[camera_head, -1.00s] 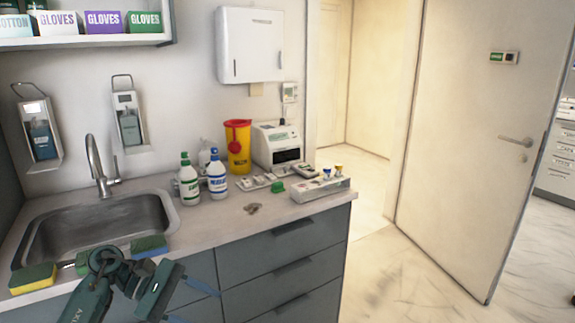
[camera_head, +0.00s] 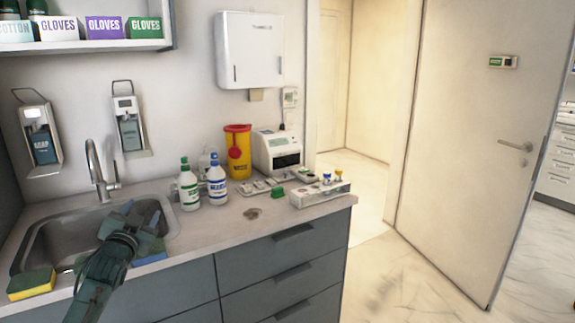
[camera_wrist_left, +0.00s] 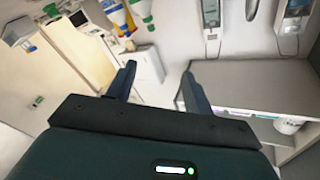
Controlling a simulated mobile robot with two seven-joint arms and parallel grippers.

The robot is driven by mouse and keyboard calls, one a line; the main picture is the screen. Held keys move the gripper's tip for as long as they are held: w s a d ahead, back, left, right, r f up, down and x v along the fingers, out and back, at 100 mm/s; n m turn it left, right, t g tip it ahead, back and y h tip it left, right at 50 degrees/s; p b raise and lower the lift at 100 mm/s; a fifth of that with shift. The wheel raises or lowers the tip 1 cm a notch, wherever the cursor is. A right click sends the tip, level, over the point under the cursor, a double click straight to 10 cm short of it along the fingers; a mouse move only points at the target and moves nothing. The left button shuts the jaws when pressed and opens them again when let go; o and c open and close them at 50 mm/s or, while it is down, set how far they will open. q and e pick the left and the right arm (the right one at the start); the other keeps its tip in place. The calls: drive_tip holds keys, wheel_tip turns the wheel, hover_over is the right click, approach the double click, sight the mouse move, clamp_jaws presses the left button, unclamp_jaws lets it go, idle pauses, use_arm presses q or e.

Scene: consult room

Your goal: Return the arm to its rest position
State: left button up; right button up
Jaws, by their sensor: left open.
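My left arm comes in from the bottom left in the head view. My right gripper does not show in either view.
A yellow sponge (camera_head: 32,283) lies at the sink's front left. The faucet (camera_head: 97,170) rises behind the sink.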

use_arm(q)
drive_tip(key=s+d+f+g+h, duration=0.1)
drive_tip(key=s+d+f+g, duration=0.1)
drive_tip(key=s+d+f, duration=0.35)
drive_tip(key=s+d+f+n+g+h, duration=0.1)
drive_tip(key=s+d+f, duration=0.1)
drive_tip(key=s+f, duration=0.6)
drive_tip(key=s+d+f+g+h, duration=0.1)
drive_tip(key=s+d+f+g, duration=0.2)
drive_tip(key=f, duration=0.6)
drive_tip(key=s+d+f, duration=0.2)
drive_tip(key=s+d, duration=0.1)
drive_tip(key=s, duration=0.4)
drive_tip(key=s+d+f+g+h, duration=0.1)
drive_tip(key=s+d, duration=0.3)
drive_tip(key=s, duration=0.4)
drive_tip(key=s+d+f+n+g+h, duration=0.1)
drive_tip(key=s+d+f, duration=0.2)
drive_tip(key=s, duration=0.5)
drive_tip(key=shift+d+f, duration=0.25)
drive_tip(key=shift+d, duration=0.05)
drive_tip(key=shift+s, duration=0.1)
